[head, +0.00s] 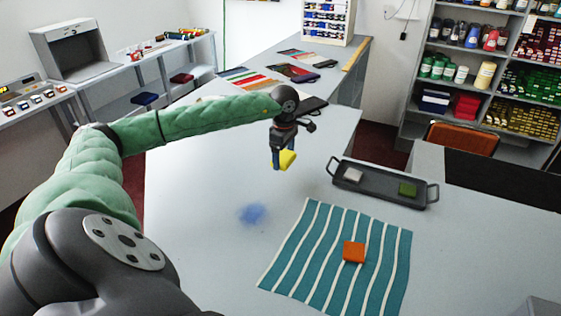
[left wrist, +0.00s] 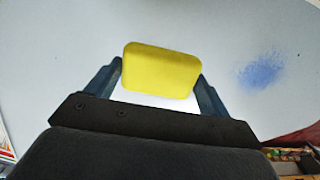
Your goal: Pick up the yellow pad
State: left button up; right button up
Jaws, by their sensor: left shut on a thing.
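The yellow pad (head: 287,159) is a small block between the fingers of my left gripper (head: 280,158). In the left wrist view the yellow pad (left wrist: 162,70) sits between the two dark blue fingertips of my left gripper (left wrist: 160,78), which touch its left and right sides. The gripper is shut on it. The fingers point down in the head view, and the pad appears held above the grey counter. My right gripper does not show in either view.
An orange pad (head: 354,252) lies on a teal striped cloth (head: 318,285). A dark tray (head: 380,190) holds a white pad (head: 353,175) and a green pad (head: 407,189). A blue smudge (head: 252,214) marks the counter (head: 200,240), which is otherwise clear around it.

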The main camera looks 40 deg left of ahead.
pick_arm(q)
jog(key=w+d+r+p, duration=0.1)
jog(key=w+d+r, duration=0.1)
jog(key=d+r, duration=0.4)
jog(key=shift+d, duration=2.15)
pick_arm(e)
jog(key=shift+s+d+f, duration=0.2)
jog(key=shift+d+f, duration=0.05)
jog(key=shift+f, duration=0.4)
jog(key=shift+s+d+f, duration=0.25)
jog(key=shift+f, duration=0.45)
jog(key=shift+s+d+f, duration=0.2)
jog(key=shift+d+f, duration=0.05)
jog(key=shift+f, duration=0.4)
pick_arm(q)
jog(key=shift+s, duration=0.1)
